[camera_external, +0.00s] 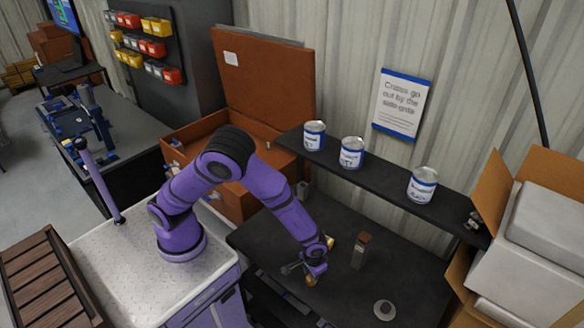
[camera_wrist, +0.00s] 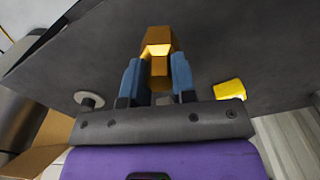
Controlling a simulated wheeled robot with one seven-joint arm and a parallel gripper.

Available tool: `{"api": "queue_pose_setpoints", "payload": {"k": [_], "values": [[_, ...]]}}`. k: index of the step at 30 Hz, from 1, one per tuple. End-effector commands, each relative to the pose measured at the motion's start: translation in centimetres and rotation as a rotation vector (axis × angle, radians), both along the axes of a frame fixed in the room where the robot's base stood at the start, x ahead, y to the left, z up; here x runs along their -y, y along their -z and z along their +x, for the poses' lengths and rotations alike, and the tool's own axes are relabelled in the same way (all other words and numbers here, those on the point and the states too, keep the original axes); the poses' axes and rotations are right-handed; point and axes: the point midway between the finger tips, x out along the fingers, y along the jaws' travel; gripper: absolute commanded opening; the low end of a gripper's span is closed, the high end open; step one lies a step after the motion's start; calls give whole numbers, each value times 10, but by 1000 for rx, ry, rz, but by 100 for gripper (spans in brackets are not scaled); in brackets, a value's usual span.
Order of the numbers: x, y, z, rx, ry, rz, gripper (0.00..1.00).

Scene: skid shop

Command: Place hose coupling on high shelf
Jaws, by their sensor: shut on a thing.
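The hose coupling looks like a brass six-sided piece (camera_wrist: 158,42) between my fingers in the wrist view. My gripper (camera_wrist: 156,78) is shut on it, one blue-grey finger on each side. In the external view my gripper (camera_external: 313,277) is low over the dark workbench (camera_external: 335,222), and a bit of brass (camera_external: 311,281) shows at its fingers. I cannot tell whether the coupling touches the bench. The high shelf (camera_external: 388,178) is a long dark board above the back of the bench, along the wall. It is higher than my gripper.
Three blue-and-white cans (camera_external: 314,135) stand on the shelf, with bare gaps between them. A small metal part (camera_external: 473,220) sits at its right end. On the bench are a brown upright block (camera_external: 361,250), a grey disc (camera_external: 384,309) and a yellow item (camera_wrist: 231,89). An open carton (camera_external: 545,160) stands right.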

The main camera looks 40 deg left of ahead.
Motion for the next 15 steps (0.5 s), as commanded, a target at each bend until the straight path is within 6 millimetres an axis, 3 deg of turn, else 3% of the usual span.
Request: {"api": "queue_pose_setpoints", "payload": {"k": [5, 10, 15], "values": [[9, -27, 24, 4, 15, -6, 0], [18, -82, 71, 5, 51, -10, 0], [12, -144, 121, 4, 87, -8, 0]]}}
